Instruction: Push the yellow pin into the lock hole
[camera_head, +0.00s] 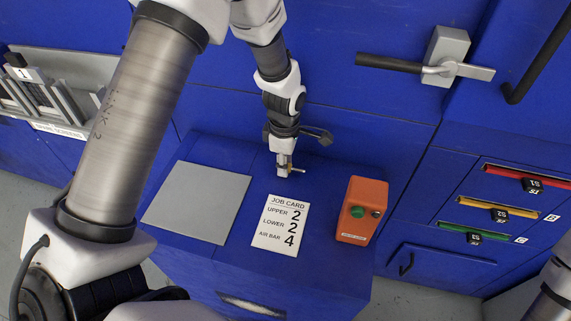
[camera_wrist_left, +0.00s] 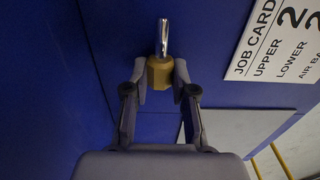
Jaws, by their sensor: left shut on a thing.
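My left gripper (camera_head: 284,168) is shut on the yellow pin (camera_wrist_left: 160,73). In the left wrist view the fingers (camera_wrist_left: 159,85) clasp the pin's yellow hexagonal head, and its bare metal shank points away from the gripper. In the head view the pin (camera_head: 296,170) shows as a small tip beside the fingers, above the back part of the blue cabinet top, behind the job card. I cannot make out the lock hole in either view. My right gripper is out of view.
On the blue cabinet top (camera_head: 218,150) lie a grey plate (camera_head: 197,203), a white job card (camera_head: 281,222) and an orange button box (camera_head: 361,211). A grey latch with a black handle (camera_head: 447,68) is on the blue panel behind. Red, yellow and green slots (camera_head: 497,211) are at right.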

